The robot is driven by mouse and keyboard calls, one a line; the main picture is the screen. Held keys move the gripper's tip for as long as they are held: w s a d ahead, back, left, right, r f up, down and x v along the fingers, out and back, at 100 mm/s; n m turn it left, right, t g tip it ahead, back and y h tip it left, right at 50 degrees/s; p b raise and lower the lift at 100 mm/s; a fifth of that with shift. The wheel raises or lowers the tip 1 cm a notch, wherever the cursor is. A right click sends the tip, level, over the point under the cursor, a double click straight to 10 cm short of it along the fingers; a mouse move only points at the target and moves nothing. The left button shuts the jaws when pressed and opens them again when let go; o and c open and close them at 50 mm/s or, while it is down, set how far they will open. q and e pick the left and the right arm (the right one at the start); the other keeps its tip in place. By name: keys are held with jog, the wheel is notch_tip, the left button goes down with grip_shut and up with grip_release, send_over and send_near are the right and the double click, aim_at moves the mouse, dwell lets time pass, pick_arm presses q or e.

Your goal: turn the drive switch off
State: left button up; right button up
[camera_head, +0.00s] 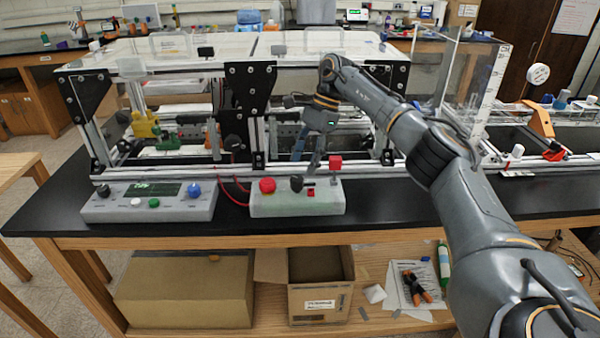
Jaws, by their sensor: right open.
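A pale control box (262,206) stands on the black bench top in front of the aluminium frame. On it are a red round button (267,186), a dark knob (296,184), a small red switch (311,192) and a red block on a short post (335,164). No readable label tells which one is the drive switch, and I cannot tell the small switch's position. My right gripper (306,165) is open and empty, pointing down just above and behind the box's dark knob and small switch. Whether a fingertip touches anything is unclear. My left gripper is out of view.
A grey console (150,211) with a green display and several knobs stands left of the box. The extrusion frame (250,170) with black plates and clear panels rises close behind the gripper. Red cables run between console and box. The bench's front strip is clear.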

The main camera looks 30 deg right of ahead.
jog(key=v, duration=0.7)
jog(key=shift+s+d, duration=0.1)
dwell(0.4)
